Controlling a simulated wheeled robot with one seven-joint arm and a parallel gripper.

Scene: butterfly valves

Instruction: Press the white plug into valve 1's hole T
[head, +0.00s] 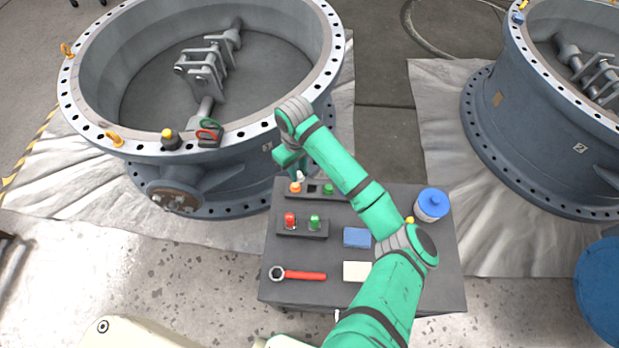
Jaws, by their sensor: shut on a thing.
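The white plug (300,176) shows as a small pale tip at my gripper (298,171), just above the back rack (345,197) on the cart. My gripper is shut on it; the fingers are small and partly hidden by my wrist. I cannot tell whether the plug still touches the rack. A large grey valve (224,183) stands at the left, its flange ringed with dark holes. A second valve (520,139) stands at the right. Hole T cannot be made out.
The cart (343,285) also holds an orange plug (295,187), green plug (328,188), a front rack (303,232) with red and green plugs, a wrench (300,275), blue block (356,237) and bottle (431,205). Yellow and dark fittings (170,138) sit on the left flange.

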